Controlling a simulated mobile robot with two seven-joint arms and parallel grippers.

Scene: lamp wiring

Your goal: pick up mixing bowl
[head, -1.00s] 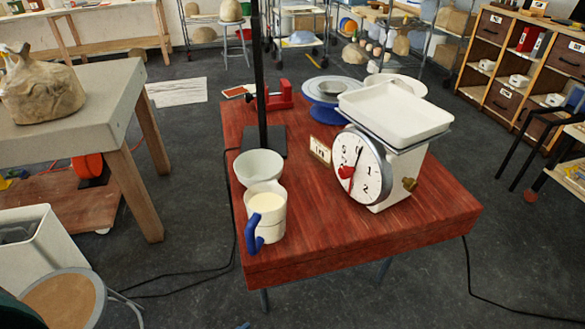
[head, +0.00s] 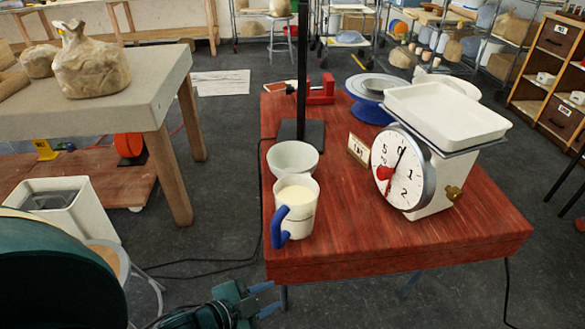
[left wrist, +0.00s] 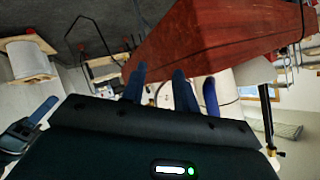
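The white mixing bowl (head: 293,158) stands upright on the red wooden table (head: 400,237), behind a white pitcher (head: 298,212). The pitcher has a blue handle and pale contents, and hides part of the bowl's front. My left gripper (head: 266,300) is low in front of the table's near left edge, apart from the bowl and pitcher. Its blue fingers are apart with nothing between them; they also show in the left wrist view (left wrist: 160,84). A dark part with a blue tip at that view's left edge looks like my right gripper (left wrist: 30,118); its opening is unclear.
A white scale (head: 430,150) with a tray stands right of the bowl. A blue turntable (head: 370,105) and red clamp (head: 322,92) are farther back. A grey-topped workbench (head: 150,90) is left.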

